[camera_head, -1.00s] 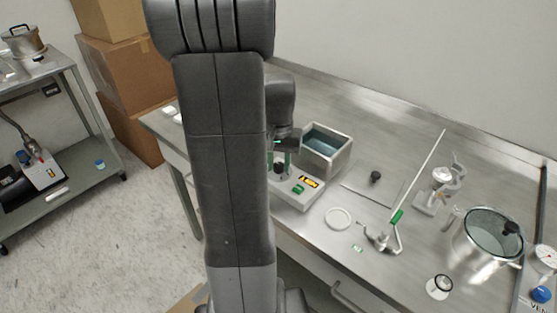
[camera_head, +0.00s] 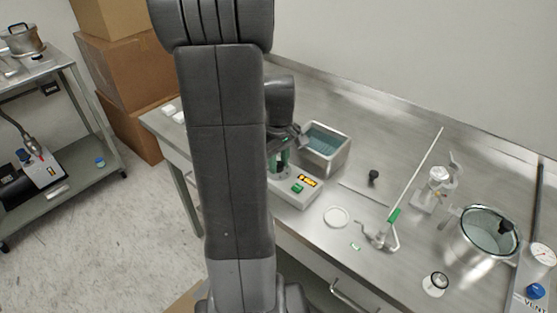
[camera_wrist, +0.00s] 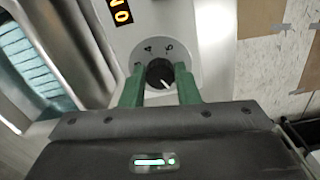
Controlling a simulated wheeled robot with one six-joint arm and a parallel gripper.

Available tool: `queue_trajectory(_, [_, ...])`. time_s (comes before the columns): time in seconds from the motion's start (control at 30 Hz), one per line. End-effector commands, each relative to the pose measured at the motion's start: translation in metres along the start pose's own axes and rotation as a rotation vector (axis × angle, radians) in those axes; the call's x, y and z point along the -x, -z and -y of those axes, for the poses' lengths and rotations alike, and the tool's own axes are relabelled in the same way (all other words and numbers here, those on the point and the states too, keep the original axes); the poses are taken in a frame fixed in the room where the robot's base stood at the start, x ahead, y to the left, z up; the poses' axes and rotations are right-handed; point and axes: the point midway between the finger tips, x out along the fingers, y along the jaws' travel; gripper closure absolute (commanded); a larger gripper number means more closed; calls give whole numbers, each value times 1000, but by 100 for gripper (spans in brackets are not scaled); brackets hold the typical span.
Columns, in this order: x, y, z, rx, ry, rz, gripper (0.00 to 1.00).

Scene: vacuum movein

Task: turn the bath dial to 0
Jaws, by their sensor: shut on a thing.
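The bath dial (camera_wrist: 160,74) is a round black knob with a white pointer line, on a light panel in the wrist view. The pointer slants toward the lower right there. Printed marks show beyond the knob, one like a 4 and one like a 0 or 6. My gripper (camera_wrist: 159,69) is shut on the dial, one green finger on each side. In the head view my gripper (camera_head: 279,158) is down at the panel and hides the dial. The bath (camera_head: 325,146) is a steel tank with teal water behind the control panel (camera_head: 290,201), which has a lit orange display (camera_head: 307,181).
Cardboard boxes (camera_head: 125,60) and a cart (camera_head: 75,175) stand at the left.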

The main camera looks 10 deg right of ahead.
Motion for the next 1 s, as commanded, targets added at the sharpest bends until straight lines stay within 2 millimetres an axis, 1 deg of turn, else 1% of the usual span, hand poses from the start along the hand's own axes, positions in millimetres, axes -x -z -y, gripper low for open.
queue_trajectory(0.2, [1, 0, -1, 115, -1, -1, 94])
queue_trajectory(0.4, [1, 0, -1, 172, -1, -1, 94])
queue_trajectory(0.93, [1, 0, -1, 193, -2, -1, 94])
queue_trajectory(0.97, [1, 0, -1, 193, -2, -1, 66])
queue_trajectory(1.0, [1, 0, -1, 193, -2, -1, 58])
